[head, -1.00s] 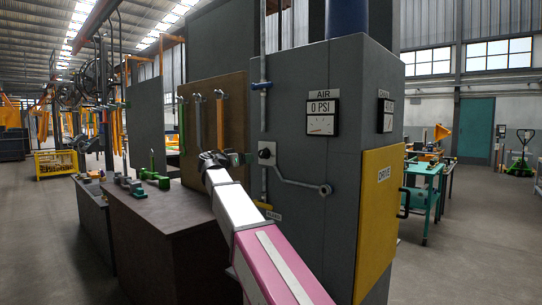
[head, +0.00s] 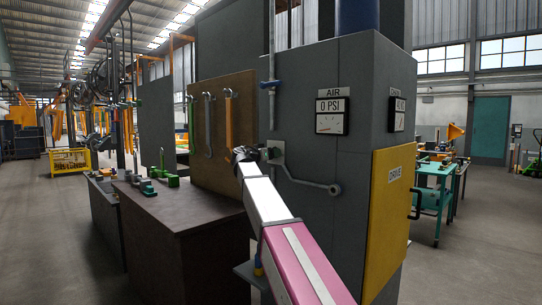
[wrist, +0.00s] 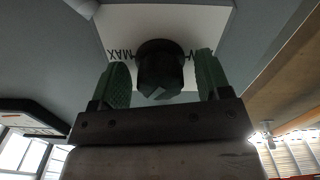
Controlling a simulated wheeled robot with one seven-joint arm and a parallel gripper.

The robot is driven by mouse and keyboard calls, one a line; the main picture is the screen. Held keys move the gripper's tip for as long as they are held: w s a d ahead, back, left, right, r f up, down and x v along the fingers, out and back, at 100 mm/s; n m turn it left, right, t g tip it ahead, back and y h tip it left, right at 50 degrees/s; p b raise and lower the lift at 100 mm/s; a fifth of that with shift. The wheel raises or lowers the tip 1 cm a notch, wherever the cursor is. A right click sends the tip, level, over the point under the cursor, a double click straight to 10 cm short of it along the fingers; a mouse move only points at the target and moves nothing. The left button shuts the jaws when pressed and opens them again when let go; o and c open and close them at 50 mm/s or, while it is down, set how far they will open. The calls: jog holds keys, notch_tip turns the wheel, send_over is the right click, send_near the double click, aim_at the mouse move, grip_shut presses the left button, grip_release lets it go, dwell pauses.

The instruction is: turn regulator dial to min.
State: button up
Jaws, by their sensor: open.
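The regulator dial (wrist: 160,66) is a dark round knob on a white plate (wrist: 205,22) in the wrist view. MAX is printed left of it, and a partly hidden label shows on the right. My gripper (wrist: 163,78) is open, with one green finger on each side of the dial. A gap shows on both sides, so the fingers look apart from it. In the head view, my gripper (head: 265,153) reaches the plate (head: 277,151) on the grey cabinet's left face and hides the dial. The AIR gauge (head: 331,123) above reads 0 PSI.
A brown board (head: 220,130) with hanging wrenches stands left, behind a dark bench (head: 185,220) with green parts. A yellow DRIVE door (head: 388,220) is on the cabinet's right. Open floor lies left.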

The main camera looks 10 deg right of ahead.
jog(key=c, duration=0.9)
